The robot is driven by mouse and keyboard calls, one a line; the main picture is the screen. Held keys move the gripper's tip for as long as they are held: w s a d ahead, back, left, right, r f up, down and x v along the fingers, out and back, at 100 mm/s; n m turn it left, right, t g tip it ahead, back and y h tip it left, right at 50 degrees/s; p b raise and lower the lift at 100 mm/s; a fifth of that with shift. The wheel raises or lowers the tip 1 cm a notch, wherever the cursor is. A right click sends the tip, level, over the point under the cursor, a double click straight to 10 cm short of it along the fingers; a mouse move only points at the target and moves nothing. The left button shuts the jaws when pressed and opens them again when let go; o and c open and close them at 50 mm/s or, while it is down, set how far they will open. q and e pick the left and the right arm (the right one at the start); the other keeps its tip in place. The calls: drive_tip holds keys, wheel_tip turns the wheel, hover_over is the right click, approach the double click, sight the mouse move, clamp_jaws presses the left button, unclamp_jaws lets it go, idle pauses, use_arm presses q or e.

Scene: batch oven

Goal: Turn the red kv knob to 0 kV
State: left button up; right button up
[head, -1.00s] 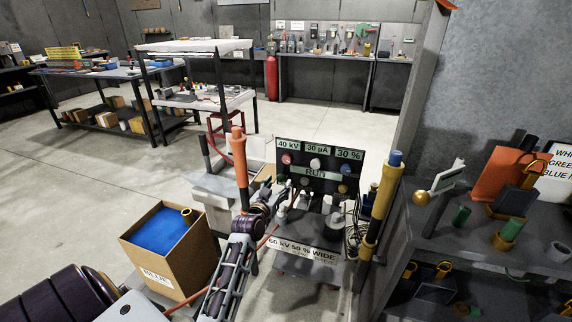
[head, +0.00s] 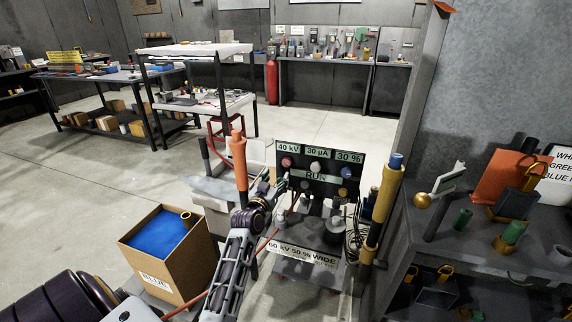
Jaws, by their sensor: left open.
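The black control panel (head: 330,184) stands upright in the middle of the head view. Its red knob (head: 286,162) is at the upper left, under a green display (head: 288,148) reading 40 kV. Other displays read 30 µA, 30 % and RUN. My left gripper (head: 281,184) is open, just below the red knob and in front of the panel's left side. Its fingers are small here, and I cannot tell whether they touch the panel. They do not surround the red knob. My right gripper is not in view.
Below the panel is a sign (head: 301,252) reading 60 kV 50 % WIDE. An orange post (head: 239,165) and a yellow post (head: 380,212) flank the panel. A cardboard box (head: 190,262) with blue contents stands at left. A grey shelf (head: 480,262) is at right.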

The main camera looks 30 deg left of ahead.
sight(286, 162)
use_arm(q)
drive_tip(key=x, duration=0.6)
drive_tip(key=shift+w+b, duration=0.35)
drive_tip(key=shift+x, duration=1.65)
drive_tip(key=shift+b+x, duration=0.3)
drive_tip(key=shift+x, duration=0.45)
drive_tip(key=shift+w+a, duration=0.15)
drive_tip(key=shift+w, duration=0.1)
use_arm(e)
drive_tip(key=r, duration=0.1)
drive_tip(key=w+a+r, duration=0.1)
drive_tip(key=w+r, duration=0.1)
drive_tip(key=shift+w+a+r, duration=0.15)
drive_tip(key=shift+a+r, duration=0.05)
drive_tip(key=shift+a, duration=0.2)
use_arm(q)
drive_tip(key=c, duration=1)
